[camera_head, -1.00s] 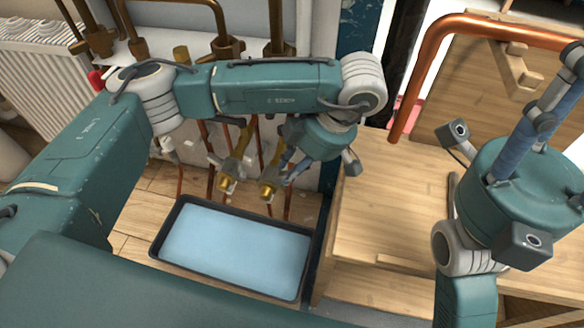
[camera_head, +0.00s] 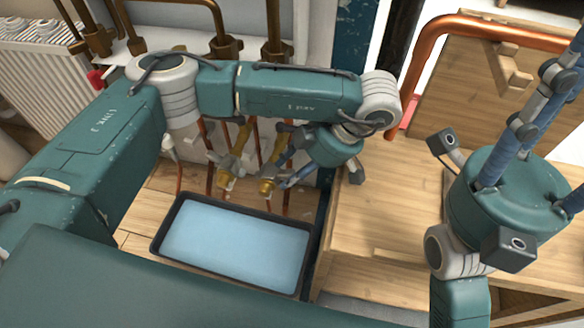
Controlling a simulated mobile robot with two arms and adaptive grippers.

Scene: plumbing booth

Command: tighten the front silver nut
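Two angled brass valve fittings stand in front of the wall pipes, a left one (camera_head: 232,163) and a right one (camera_head: 272,168). I cannot make out a silver nut on either; the ends are small, and my arm covers part of the pipework. My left gripper (camera_head: 284,184) reaches down from the right, its bluish fingers close beside the lower end of the right fitting. I cannot tell whether they touch it or how far they are apart. My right gripper (camera_head: 568,78) points up at the right, away from the fittings, its fingertips near the picture edge.
A dark-rimmed tray (camera_head: 160,243) with a light blue inside lies on the floor below the fittings. A wooden bench (camera_head: 385,215) stands to the right, with a thick copper pipe (camera_head: 425,50) behind. A white radiator (camera_head: 42,85) is at the far left.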

